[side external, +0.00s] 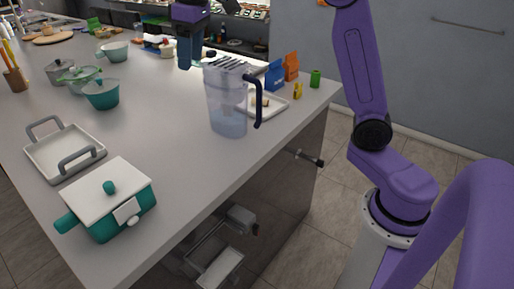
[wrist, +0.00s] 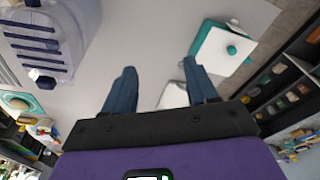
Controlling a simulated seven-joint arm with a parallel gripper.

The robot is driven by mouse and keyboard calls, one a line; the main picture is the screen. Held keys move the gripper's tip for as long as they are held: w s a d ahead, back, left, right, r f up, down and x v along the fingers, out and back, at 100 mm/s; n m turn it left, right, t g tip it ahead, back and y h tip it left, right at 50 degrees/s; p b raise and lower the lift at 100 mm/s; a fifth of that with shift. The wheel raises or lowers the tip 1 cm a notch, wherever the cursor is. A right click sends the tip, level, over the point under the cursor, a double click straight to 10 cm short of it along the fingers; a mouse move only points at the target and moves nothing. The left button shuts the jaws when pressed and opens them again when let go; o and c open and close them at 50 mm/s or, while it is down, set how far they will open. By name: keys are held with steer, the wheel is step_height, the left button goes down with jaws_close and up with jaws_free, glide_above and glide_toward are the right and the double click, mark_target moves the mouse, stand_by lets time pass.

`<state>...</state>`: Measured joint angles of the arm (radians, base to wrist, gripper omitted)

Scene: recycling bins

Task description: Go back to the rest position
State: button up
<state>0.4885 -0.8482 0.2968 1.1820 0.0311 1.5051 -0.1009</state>
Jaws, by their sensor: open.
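My gripper (side external: 184,66) hangs over the counter at the top of the side external view, just behind and left of the clear pitcher. In the wrist view its two blue fingers (wrist: 162,75) are spread apart, with nothing held between them. The clear pitcher with a dark blue handle (side external: 228,108) stands upright on the counter. It also shows at the upper left of the wrist view (wrist: 45,35).
A teal pot with a white lid (side external: 112,205) and a white tray with grey handles (side external: 60,157) stand at the near left. Several bowls, a blue carton (side external: 273,77), an orange carton (side external: 291,66) and a green can (side external: 315,78) are on the counter. The middle is clear.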

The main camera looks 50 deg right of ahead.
steer(key=s+a+f+n, duration=0.1)
steer(key=s+f, duration=0.2)
steer(key=s, duration=0.3)
steer(key=s+a+f+n+g, duration=0.1)
steer(key=s+f+n, duration=0.15)
steer(key=s, duration=0.45)
steer(key=s+a+f+n, duration=0.1)
steer(key=s+f, duration=0.2)
steer(key=s, duration=0.3)
steer(key=s+d+f+n, duration=0.1)
steer(key=s+d+f, duration=0.2)
steer(key=s, duration=0.4)
steer(key=s+d+f+n, duration=0.2)
steer(key=s+d+f, duration=0.1)
steer(key=s+f, duration=0.3)
steer(key=shift+s+h, duration=0.3)
steer(key=shift+s, duration=0.35)
steer(key=shift+d, duration=0.1)
